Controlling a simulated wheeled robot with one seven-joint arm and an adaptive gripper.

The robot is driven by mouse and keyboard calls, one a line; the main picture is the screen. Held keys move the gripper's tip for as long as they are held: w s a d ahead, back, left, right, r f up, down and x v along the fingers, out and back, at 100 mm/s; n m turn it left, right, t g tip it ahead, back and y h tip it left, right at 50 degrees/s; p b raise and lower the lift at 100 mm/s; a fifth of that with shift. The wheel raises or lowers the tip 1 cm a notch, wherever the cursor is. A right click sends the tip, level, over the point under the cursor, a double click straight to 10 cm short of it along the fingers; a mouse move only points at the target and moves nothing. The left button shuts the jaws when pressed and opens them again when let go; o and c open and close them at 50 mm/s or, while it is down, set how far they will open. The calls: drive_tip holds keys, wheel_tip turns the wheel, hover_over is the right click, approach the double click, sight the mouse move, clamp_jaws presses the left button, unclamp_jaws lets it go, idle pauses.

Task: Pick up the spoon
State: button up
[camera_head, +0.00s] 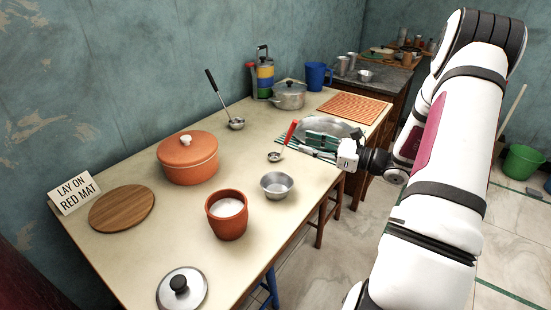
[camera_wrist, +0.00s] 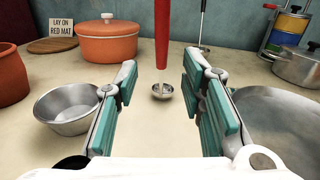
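The spoon has a red handle (camera_head: 291,132) and a small metal bowl (camera_head: 275,157). Its bowl is low at the table and its handle points steeply up; what supports it cannot be told. In the wrist view the red handle (camera_wrist: 162,35) rises from the bowl (camera_wrist: 162,91), centred in the gap between my fingers and beyond their tips. My gripper (camera_head: 308,143) is to the right of the spoon in the head view, with its teal-padded fingers apart and nothing between them. The open fingers also show in the wrist view (camera_wrist: 160,75).
A long ladle (camera_head: 220,96) stands farther back. An orange-red mat (camera_head: 356,106) lies at the far right. A sign (camera_head: 74,192) reads "LAY ON RED MAT".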

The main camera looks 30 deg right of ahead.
sight(288, 138)
drive_tip(key=b+x, duration=0.1)
drive_tip(key=x, duration=0.6)
drive_tip(key=shift+w+f, duration=0.15)
drive_tip(key=shift+w, duration=0.1)
clamp_jaws()
